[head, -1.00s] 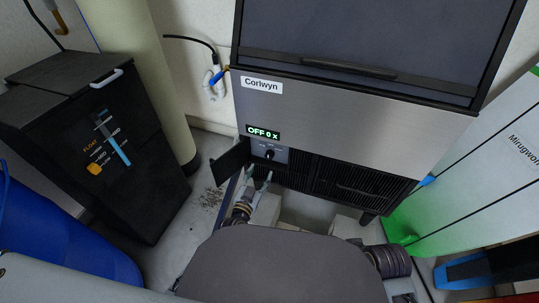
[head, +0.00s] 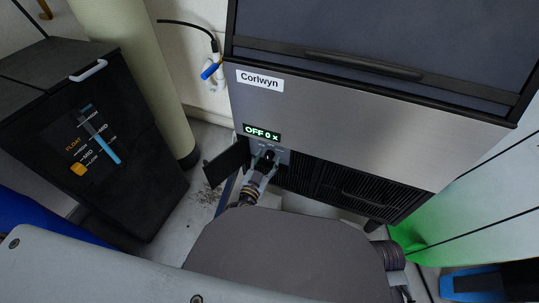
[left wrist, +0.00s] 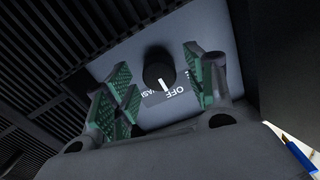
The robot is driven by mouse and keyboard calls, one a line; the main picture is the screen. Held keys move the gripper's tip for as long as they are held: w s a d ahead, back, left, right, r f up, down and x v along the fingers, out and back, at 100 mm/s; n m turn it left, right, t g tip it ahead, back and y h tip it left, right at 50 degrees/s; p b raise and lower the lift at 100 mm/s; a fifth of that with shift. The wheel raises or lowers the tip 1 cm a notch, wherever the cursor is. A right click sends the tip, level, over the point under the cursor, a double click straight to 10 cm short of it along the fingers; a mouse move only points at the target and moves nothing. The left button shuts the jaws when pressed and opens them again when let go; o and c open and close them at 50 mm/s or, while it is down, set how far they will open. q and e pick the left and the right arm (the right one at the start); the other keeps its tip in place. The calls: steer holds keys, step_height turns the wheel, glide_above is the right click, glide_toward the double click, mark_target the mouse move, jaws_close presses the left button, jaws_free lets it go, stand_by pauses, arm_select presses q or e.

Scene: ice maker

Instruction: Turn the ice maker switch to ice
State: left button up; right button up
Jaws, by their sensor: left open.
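The ice maker (head: 330,120) stands ahead, with a lit display (head: 262,132) reading "OFF 0 x". Its black switch knob (head: 269,154) sits on a small grey panel below the display, partly covered by my gripper in the head view. In the left wrist view the round knob (left wrist: 157,66) has a white pointer mark toward the upside-down "OFF" label, and part of another label shows beside it. My left gripper (head: 264,164) is open at the panel. Its green-padded fingers (left wrist: 161,88) stand on either side of the knob, with gaps visible. My right gripper is out of view.
A small black door (head: 227,162) hangs open left of the switch panel. Black vent grilles (head: 345,190) lie to its right. A black cabinet (head: 95,150) stands at the left and a white-and-green box (head: 450,215) at the right.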

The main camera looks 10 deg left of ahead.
arm_select(q)
steer(key=shift+w+d, duration=0.1)
steer(key=shift+w, duration=0.3)
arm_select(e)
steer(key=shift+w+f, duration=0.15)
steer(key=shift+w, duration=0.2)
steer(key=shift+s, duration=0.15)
arm_select(q)
steer(key=shift+c, duration=1)
steer(key=c, duration=0.7)
steer(key=shift+c, duration=0.7)
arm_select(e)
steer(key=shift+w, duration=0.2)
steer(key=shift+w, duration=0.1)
